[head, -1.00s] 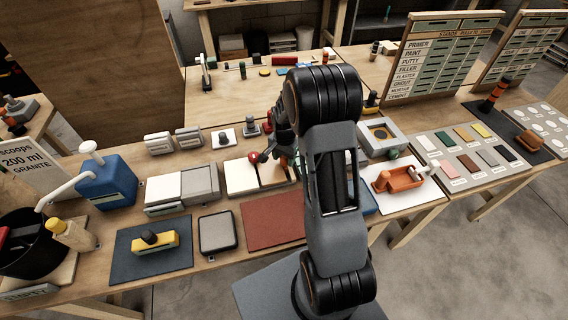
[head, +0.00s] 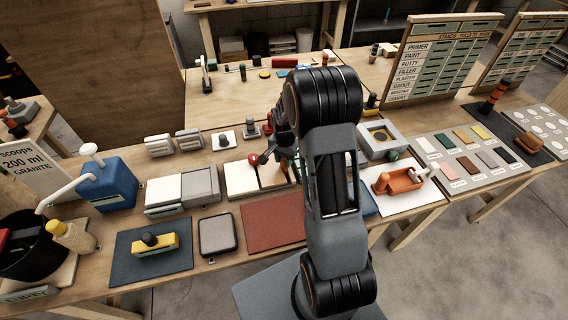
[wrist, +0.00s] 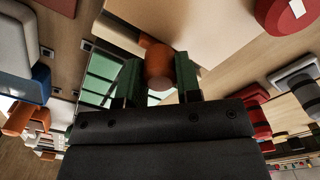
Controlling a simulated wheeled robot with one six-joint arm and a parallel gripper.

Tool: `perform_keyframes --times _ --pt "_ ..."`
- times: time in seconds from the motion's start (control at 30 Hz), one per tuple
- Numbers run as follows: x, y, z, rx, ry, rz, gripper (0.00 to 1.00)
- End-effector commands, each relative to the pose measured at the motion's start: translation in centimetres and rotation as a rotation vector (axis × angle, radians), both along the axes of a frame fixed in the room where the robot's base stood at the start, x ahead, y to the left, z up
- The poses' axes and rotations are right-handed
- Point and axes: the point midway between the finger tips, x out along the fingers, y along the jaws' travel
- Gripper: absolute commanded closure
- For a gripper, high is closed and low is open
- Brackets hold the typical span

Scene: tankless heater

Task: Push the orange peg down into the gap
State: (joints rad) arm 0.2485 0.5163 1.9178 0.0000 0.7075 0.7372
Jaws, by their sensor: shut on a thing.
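The orange peg (wrist: 159,67) is between the green fingertips of my gripper (wrist: 158,80) in the wrist view. My gripper is shut on it. The peg's far end is against or close to a cream block (wrist: 215,30); I cannot tell whether any of it is in a gap. In the head view my arm hides the peg and most of my gripper, which is over the right part of a pale block set (head: 240,180). The gap itself is not clearly visible.
A red round knob (head: 253,158) stands by the pale blocks; a red round thing also shows in the wrist view (wrist: 284,14). A grey-white box (head: 182,190) is to the left. A red-brown mat (head: 272,222) lies clear in front. An orange tool (head: 398,182) lies on a white sheet.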

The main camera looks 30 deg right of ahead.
Motion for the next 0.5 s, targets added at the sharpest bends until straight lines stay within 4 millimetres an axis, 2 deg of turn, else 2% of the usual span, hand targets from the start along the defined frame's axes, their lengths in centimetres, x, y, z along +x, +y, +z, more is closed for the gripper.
perform_keyframes --times 0.5 --pt "0.0 0.0 1.7 0.0 0.0 0.0 1.0"
